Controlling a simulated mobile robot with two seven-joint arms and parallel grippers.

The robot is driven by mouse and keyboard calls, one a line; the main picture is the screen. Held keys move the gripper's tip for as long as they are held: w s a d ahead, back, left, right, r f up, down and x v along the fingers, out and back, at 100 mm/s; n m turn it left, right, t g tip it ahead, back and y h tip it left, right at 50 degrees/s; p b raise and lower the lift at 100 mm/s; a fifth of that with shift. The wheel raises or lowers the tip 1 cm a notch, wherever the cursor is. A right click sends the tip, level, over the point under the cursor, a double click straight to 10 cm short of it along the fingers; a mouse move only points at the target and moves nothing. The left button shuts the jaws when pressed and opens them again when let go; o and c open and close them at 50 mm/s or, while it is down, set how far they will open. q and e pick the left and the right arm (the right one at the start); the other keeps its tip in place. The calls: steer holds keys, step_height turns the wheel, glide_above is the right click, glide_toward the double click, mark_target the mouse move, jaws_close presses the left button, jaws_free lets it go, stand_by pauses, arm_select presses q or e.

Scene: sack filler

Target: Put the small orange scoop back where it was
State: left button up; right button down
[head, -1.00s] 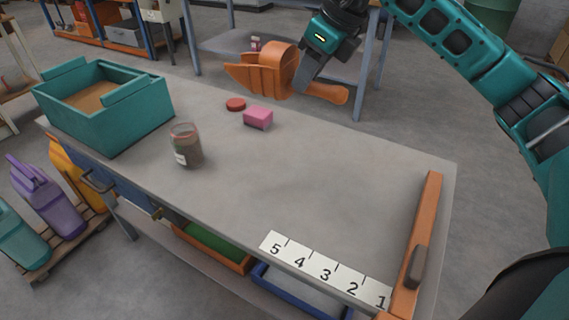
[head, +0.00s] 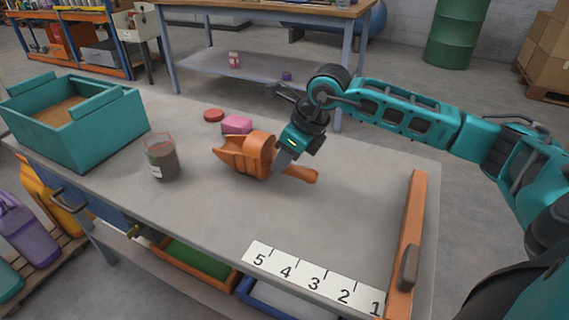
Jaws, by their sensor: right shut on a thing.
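The small orange scoop (head: 258,158) is at the middle of the grey worktable (head: 215,222), its open mouth pointing left and its handle pointing right. My right gripper (head: 283,164) is shut on the scoop by its handle, reaching down from the upper right. The scoop is low over the table or touching it; I cannot tell which. My left gripper is not in view.
A teal bin (head: 82,130) with brown contents stands at the table's left end. A jar (head: 161,158), a pink block (head: 237,124) and a red lid (head: 214,115) are near the scoop. A numbered strip (head: 314,281) and an orange bar (head: 408,235) lie at the front right.

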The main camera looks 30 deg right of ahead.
steer(key=shift+f, duration=0.55)
steer(key=c, duration=0.9)
jaws_free()
steer(key=shift+c, duration=0.2)
steer(key=shift+r, duration=0.15)
steer(key=p+v, duration=0.2)
steer(key=v, duration=1)
steer(key=shift+w, duration=0.1)
